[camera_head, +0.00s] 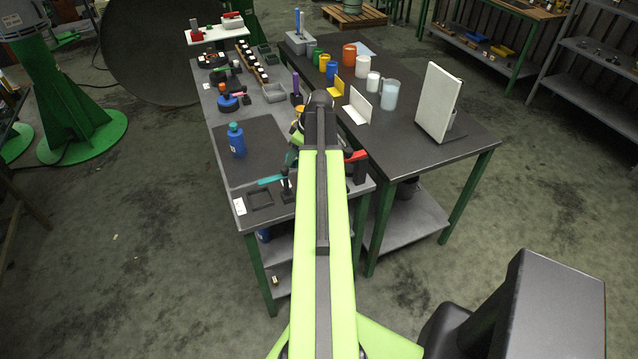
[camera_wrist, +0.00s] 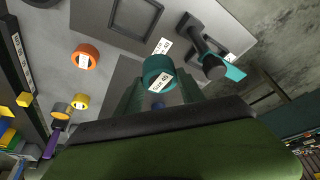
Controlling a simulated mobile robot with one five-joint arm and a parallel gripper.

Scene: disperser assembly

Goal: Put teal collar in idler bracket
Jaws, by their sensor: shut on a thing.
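The teal collar (camera_wrist: 158,72), a short ring with a white label, is between the fingertips of my gripper (camera_wrist: 160,84) in the wrist view. My gripper is shut on it, above the grey bench. A black fixture (camera_wrist: 208,62) with a round-ended post and a teal bar stands just right of the collar in the wrist view. It also shows in the head view (camera_head: 287,189), near the bench's front edge. No readable label confirms which part is the idler bracket. In the head view my arm largely hides the gripper and the collar.
A square black tray (camera_head: 260,198) lies by the front edge of the bench. A blue bottle (camera_head: 236,140) stands on a dark mat. An orange ring (camera_wrist: 85,57) and a yellow ring (camera_wrist: 81,101) lie left in the wrist view. A red-handled tool (camera_head: 356,155) is right of my arm.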

